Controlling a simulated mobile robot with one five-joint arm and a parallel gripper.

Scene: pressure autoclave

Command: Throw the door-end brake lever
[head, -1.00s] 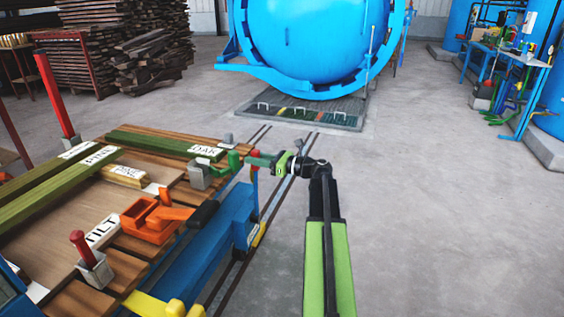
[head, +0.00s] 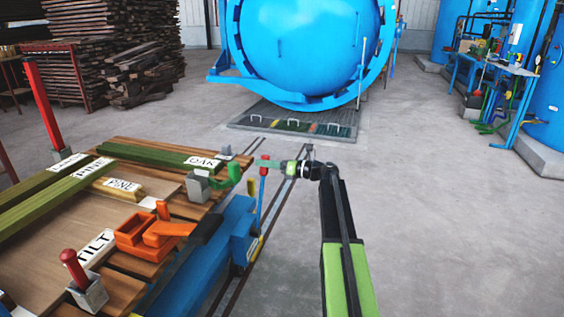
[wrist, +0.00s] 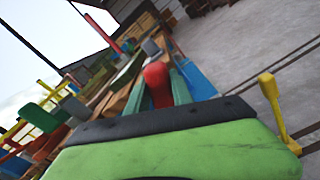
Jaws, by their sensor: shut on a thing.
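The brake lever has a red knob (head: 265,158) on a thin blue shaft (head: 261,195). It stands at the far right corner of the blue trolley (head: 232,222), the end facing the autoclave. My gripper (head: 268,163) is shut on the lever near its knob, reaching in from the right. In the wrist view the red knob (wrist: 157,80) stands up between the two fingers, and the shaft below is hidden. The shaft leans slightly to the right in the head view.
An orange clamp (head: 145,232) and another red-knobbed lever (head: 74,266) stand nearer. The blue autoclave (head: 305,50) is ahead.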

